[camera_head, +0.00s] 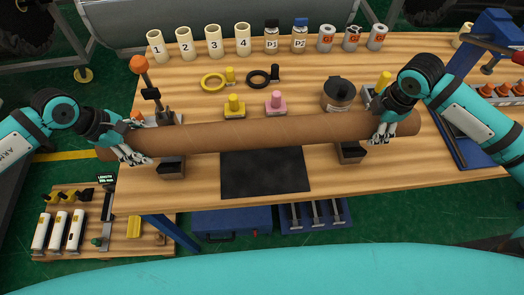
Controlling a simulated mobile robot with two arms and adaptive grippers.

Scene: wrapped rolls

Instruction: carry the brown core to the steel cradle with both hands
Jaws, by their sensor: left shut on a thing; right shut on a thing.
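The brown core (260,134) is a long tube lying crosswise over the wooden table, its right end slightly higher in the picture. My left gripper (135,154) is shut on the core near its left end. My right gripper (382,134) is shut on it near its right end. Two dark blocks, which look like the steel cradle, show below the core: a left block (172,167) and a right block (351,154). The core hides their upper parts. I cannot tell whether it touches them or hangs above.
A black mat (265,174) lies at the table's front. Behind the core are a yellow knob piece (234,106), a pink one (276,103) and a dark round pot (338,95). Numbered white cups (214,43) line the back. An orange-topped post (140,66) stands behind the core's left part.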

